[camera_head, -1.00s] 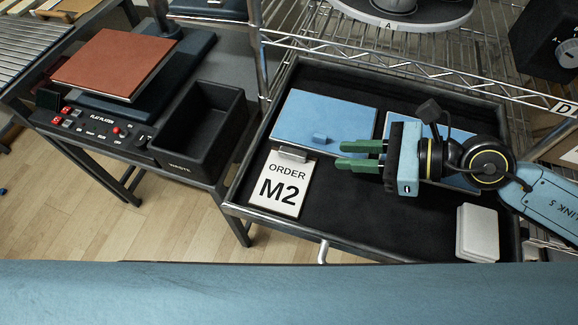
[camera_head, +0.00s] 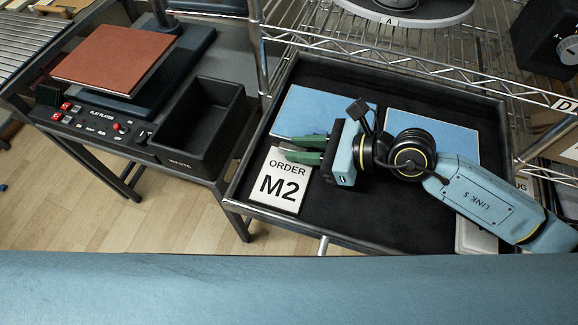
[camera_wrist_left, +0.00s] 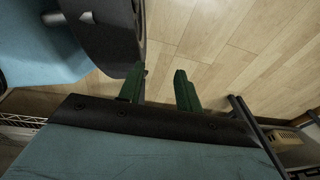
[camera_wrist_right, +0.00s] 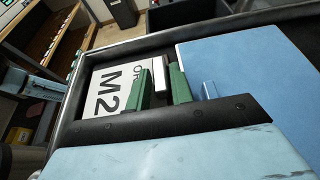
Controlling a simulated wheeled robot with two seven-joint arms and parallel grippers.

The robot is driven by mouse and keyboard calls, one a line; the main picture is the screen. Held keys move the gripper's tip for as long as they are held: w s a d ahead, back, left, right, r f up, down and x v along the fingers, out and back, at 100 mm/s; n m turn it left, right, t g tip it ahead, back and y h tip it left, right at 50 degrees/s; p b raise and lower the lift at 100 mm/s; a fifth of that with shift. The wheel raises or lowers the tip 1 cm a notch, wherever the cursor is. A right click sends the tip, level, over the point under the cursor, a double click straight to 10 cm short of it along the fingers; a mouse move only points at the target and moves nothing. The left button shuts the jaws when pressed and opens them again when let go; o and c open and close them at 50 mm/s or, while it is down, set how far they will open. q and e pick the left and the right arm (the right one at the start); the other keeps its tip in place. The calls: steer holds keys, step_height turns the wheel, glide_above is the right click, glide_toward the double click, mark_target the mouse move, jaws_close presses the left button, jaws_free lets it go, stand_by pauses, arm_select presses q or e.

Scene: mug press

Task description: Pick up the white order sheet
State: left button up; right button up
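The white order sheet (camera_head: 279,185), marked "ORDER M2", lies flat at the left of the black tray (camera_head: 385,220). It also shows in the right wrist view (camera_wrist_right: 107,92), partly hidden by a finger. A pale raised tab (camera_wrist_right: 160,72) stands at the sheet's top edge. My right gripper (camera_head: 288,147) is over that edge, fingers pointing left. Its green fingers are apart, with the tab showing between them in the right wrist view; contact cannot be told. My left gripper (camera_wrist_left: 159,80) is open and empty above the wooden floor.
Two blue plates (camera_head: 300,108) and (camera_head: 435,130) lie in the tray. A pale block (camera_head: 476,238) is partly behind my right arm. A black waste bin (camera_head: 200,128) and a press with a red plate (camera_head: 115,57) stand left. Wire shelving lies behind.

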steer(key=shift+f, duration=0.2)
jaws_close()
